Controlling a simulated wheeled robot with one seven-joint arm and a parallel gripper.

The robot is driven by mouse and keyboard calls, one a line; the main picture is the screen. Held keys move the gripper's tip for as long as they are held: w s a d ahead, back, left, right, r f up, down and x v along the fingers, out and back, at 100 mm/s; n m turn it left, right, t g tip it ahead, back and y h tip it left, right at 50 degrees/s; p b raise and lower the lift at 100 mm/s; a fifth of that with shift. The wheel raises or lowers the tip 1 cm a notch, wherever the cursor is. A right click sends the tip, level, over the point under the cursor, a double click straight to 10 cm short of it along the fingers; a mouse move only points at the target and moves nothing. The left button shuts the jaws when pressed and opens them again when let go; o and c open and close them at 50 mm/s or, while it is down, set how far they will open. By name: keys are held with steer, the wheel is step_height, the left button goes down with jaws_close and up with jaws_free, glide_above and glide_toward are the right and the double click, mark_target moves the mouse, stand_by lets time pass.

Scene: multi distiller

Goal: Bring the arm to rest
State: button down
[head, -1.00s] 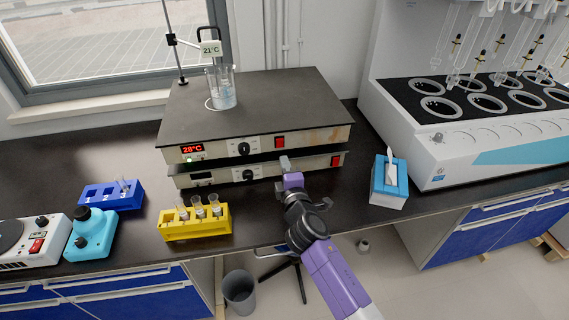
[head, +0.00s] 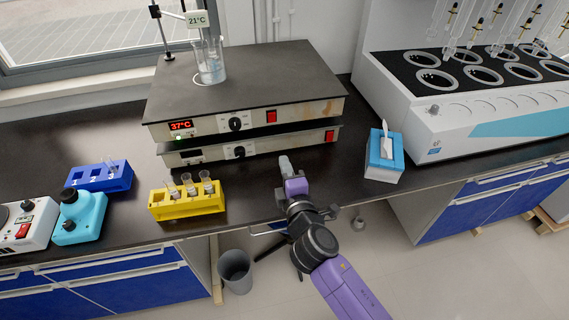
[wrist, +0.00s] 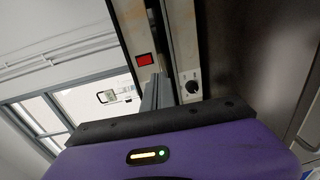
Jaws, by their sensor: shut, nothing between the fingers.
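My arm (head: 340,280) is purple and black and reaches from the bottom of the head view to the bench's front edge. My gripper (head: 284,160) is shut and empty. It points at the front of the lower hot plate (head: 200,153), apart from it as far as I can tell. In the wrist view the closed fingers (wrist: 156,92) point toward the panels with a red switch (wrist: 144,60) and a dark knob (wrist: 192,86).
The upper hot plate (head: 240,85) reads 37°C and carries a glass beaker (head: 211,65). A yellow tube rack (head: 187,205), a blue rack (head: 97,178) and a cyan device (head: 79,218) stand left. A tissue box (head: 384,160) and a large distiller (head: 470,135) stand right.

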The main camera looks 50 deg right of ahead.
stand_by(0.4)
steer(key=s+a+r+m+t+y, duration=0.25)
steer(key=s+a+m+y, duration=0.45)
steer(key=a, duration=0.5)
steer(key=s+a+m+g+y, duration=0.1)
steer(key=s+a+m, duration=0.1)
steer(key=s, duration=1)
steer(key=s+a+r+m+y, duration=0.1)
steer(key=s+a, duration=0.4)
steer(key=s, duration=0.8)
steer(key=shift+a+r+m+g+y, duration=0.25)
steer(key=shift+m+g+y, duration=0.1)
steer(key=shift+m, duration=0.25)
